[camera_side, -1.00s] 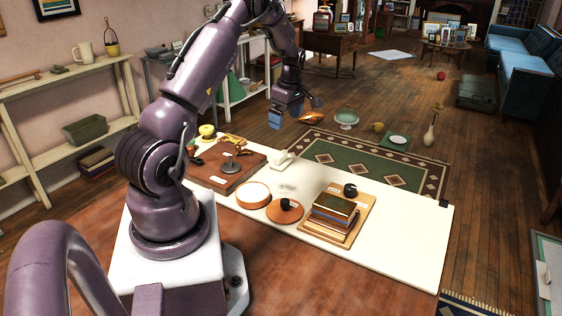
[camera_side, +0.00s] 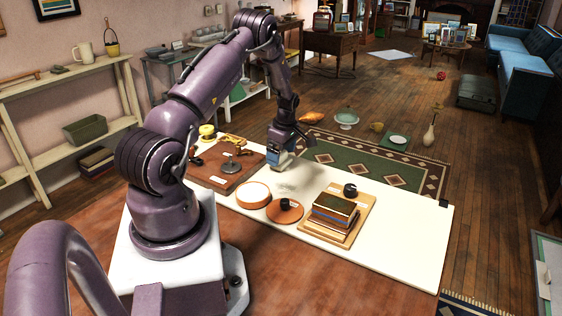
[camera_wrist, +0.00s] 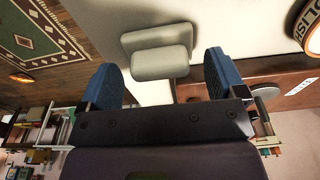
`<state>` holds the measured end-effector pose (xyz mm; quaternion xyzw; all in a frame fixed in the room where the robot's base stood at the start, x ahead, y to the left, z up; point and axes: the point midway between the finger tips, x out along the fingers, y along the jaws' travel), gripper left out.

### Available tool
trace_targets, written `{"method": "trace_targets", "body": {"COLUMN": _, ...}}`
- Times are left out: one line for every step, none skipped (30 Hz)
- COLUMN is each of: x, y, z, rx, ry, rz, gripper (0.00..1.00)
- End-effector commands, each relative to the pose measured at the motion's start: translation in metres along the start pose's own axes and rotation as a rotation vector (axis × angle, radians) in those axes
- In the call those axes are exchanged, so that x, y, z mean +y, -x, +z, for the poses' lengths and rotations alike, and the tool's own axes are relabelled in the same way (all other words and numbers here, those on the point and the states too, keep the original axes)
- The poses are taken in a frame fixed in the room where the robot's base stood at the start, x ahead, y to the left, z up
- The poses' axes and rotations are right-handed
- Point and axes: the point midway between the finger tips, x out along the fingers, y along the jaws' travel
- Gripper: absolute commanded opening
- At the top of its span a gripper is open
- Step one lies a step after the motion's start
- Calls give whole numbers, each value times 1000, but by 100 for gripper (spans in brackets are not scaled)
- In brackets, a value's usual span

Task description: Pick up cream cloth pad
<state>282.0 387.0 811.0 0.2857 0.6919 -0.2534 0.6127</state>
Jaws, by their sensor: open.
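The cream cloth pad (camera_wrist: 160,62) shows in the wrist view as a pale, rounded block with a second flat pale piece along its far side. It lies on the white tabletop (camera_side: 385,240). My gripper (camera_wrist: 163,78) is open, with one blue finger to each side of the pad's near part and nothing clearly gripped. In the side view my gripper (camera_side: 277,155) is low over the back of the table and largely hides the pad. Contact between fingers and pad cannot be told.
A brown board (camera_side: 215,177) with a dark metal piece lies left of my gripper. A round white-topped tin (camera_side: 253,193), a round orange-brown disc (camera_side: 285,212) and a stack of books (camera_side: 334,212) on a wooden board stand nearer the front.

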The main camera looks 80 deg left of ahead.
Motion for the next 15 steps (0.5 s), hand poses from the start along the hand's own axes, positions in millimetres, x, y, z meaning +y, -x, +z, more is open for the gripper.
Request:
{"method": "trace_targets", "body": {"x": 0, "y": -6, "z": 0, "rx": -1, "ry": 0, "rz": -1, "gripper": 89}}
{"method": "trace_targets", "body": {"x": 0, "y": -8, "z": 0, "rx": -1, "ry": 0, "rz": -1, "gripper": 89}}
{"method": "trace_targets", "body": {"x": 0, "y": -10, "z": 0, "rx": -1, "ry": 0, "rz": 0, "gripper": 89}}
{"method": "trace_targets", "body": {"x": 0, "y": -10, "z": 0, "rx": -1, "ry": -1, "rz": 1, "gripper": 89}}
{"method": "trace_targets", "body": {"x": 0, "y": -11, "z": 0, "rx": 0, "ry": -1, "rz": 1, "gripper": 89}}
{"method": "trace_targets", "body": {"x": 0, "y": -11, "z": 0, "rx": 0, "ry": -1, "rz": 1, "gripper": 89}}
{"method": "trace_targets", "body": {"x": 0, "y": -11, "z": 0, "rx": 0, "ry": -1, "rz": 1, "gripper": 89}}
{"method": "trace_targets", "body": {"x": 0, "y": -10, "z": 0, "rx": 0, "ry": -1, "rz": 2, "gripper": 89}}
{"method": "trace_targets", "body": {"x": 0, "y": -10, "z": 0, "rx": 0, "ry": -1, "rz": 1, "gripper": 89}}
{"method": "trace_targets", "body": {"x": 0, "y": -10, "z": 0, "rx": 0, "ry": -1, "rz": 1, "gripper": 89}}
{"method": "trace_targets", "body": {"x": 0, "y": -10, "z": 0, "rx": 0, "ry": -1, "rz": 1, "gripper": 85}}
{"method": "trace_targets", "body": {"x": 0, "y": -10, "z": 0, "rx": 0, "ry": -1, "rz": 1, "gripper": 76}}
{"method": "trace_targets", "body": {"x": 0, "y": -10, "z": 0, "rx": 0, "ry": -1, "rz": 1, "gripper": 69}}
{"method": "trace_targets", "body": {"x": 0, "y": -10, "z": 0, "rx": 0, "ry": -1, "rz": 1, "gripper": 62}}
{"method": "trace_targets", "body": {"x": 0, "y": -10, "z": 0, "rx": 0, "ry": -1, "rz": 1, "gripper": 53}}
